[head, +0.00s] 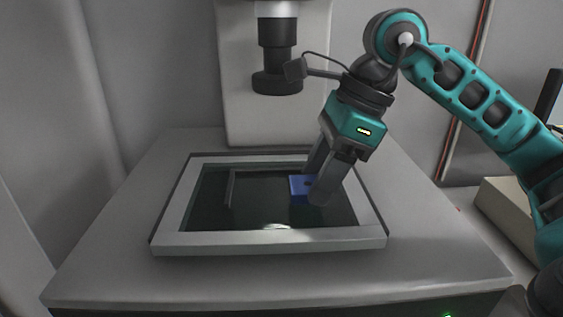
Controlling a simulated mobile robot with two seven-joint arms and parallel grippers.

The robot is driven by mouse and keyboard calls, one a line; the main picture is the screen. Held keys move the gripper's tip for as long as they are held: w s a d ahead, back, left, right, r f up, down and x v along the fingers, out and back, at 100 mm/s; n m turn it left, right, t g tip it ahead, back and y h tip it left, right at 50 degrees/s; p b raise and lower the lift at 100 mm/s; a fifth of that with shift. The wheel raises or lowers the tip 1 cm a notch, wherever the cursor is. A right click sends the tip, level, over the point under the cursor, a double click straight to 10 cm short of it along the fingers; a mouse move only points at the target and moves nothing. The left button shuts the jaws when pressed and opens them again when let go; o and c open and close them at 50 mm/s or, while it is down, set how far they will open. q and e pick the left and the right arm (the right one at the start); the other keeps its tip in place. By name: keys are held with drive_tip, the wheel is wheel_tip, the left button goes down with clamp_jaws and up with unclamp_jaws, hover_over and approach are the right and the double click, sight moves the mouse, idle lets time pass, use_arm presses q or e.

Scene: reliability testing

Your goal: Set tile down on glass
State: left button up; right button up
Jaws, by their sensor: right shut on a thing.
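The blue tile (298,187) is at the fingertips of my right gripper (318,188), which is shut on it. Part of the tile is hidden behind the fingers. The tile is over the right part of the dark glass (265,208); I cannot tell whether it touches the glass. The glass lies inside a light grey frame (270,241) on the machine's table. My left gripper is not in view.
A dark lens barrel (277,60) hangs from the machine's white column (240,115) behind the glass. The grey table (430,255) is bare around the frame. A beige box (510,215) stands at the right.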

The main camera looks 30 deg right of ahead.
sight(271, 205)
drive_tip(key=shift+w+a, duration=0.3)
drive_tip(key=shift+a, duration=0.2)
drive_tip(key=shift+w+a, duration=0.3)
drive_tip(key=shift+a, duration=0.2)
drive_tip(key=shift+w+a+r+p, duration=0.15)
drive_tip(key=shift+a+p, duration=0.1)
drive_tip(key=shift+p, duration=0.15)
drive_tip(key=shift+w+a+p, duration=0.25)
drive_tip(key=shift+w+a, duration=0.05)
drive_tip(key=shift+a, duration=0.25)
drive_tip(key=shift+w+a+p, duration=0.2)
drive_tip(key=shift+w+a, duration=0.1)
drive_tip(key=shift+a, duration=0.2)
drive_tip(key=shift+w+a+f, duration=0.1)
drive_tip(key=shift+f, duration=0.8)
drive_tip(key=shift+f, duration=0.1)
